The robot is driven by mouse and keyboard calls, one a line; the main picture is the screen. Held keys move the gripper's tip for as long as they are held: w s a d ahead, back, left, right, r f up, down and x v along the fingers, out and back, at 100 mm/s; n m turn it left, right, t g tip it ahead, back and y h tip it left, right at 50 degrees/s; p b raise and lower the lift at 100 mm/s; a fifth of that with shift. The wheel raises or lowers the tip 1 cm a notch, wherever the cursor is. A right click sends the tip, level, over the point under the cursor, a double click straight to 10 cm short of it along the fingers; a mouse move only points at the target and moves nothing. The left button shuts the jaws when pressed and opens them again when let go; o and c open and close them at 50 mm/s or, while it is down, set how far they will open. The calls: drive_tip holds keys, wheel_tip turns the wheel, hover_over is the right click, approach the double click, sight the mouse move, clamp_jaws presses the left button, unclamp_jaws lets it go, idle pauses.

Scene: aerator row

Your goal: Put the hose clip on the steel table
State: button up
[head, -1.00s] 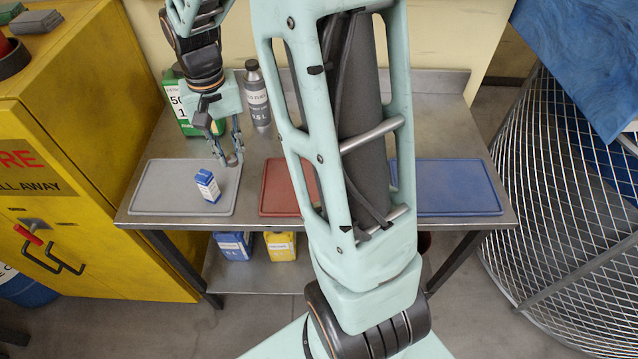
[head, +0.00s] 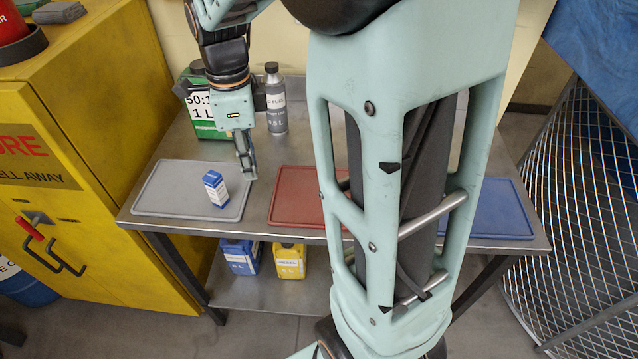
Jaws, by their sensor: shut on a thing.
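My gripper (head: 247,166) points down at the right edge of the grey mat, by the gap before the red mat. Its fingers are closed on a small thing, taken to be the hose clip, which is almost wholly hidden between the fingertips. I cannot tell whether the fingertips touch the surface or hang just above it. The steel table (head: 182,148) shows bare metal behind the mats and between them.
A red mat (head: 300,195) and a blue mat (head: 490,208) lie to the right. A grey bottle (head: 276,108) and a green box (head: 198,128) stand behind. A yellow cabinet (head: 90,130) is at left.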

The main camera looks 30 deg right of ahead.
drive_tip(key=w+d+f, duration=0.2)
drive_tip(key=d+f, duration=0.2)
drive_tip(key=d, duration=0.4)
drive_tip(key=p, duration=0.1)
hover_over(307, 182)
drive_tip(key=a, duration=0.1)
wheel_tip(307, 182, down, 5)
drive_tip(key=shift+s+a+r, duration=0.1)
drive_tip(key=shift+r, duration=0.1)
drive_tip(key=shift+d+f, duration=0.25)
drive_tip(key=shift+f, duration=0.1)
drive_tip(key=shift+d+f, duration=0.15)
drive_tip(key=shift+f, duration=0.8)
drive_tip(key=shift+d+f, duration=0.15)
drive_tip(key=shift+f, duration=0.75)
drive_tip(key=shift+f, duration=0.25)
drive_tip(key=o, duration=0.7)
drive_tip(key=shift+r, duration=0.1)
drive_tip(key=shift+o, duration=0.2)
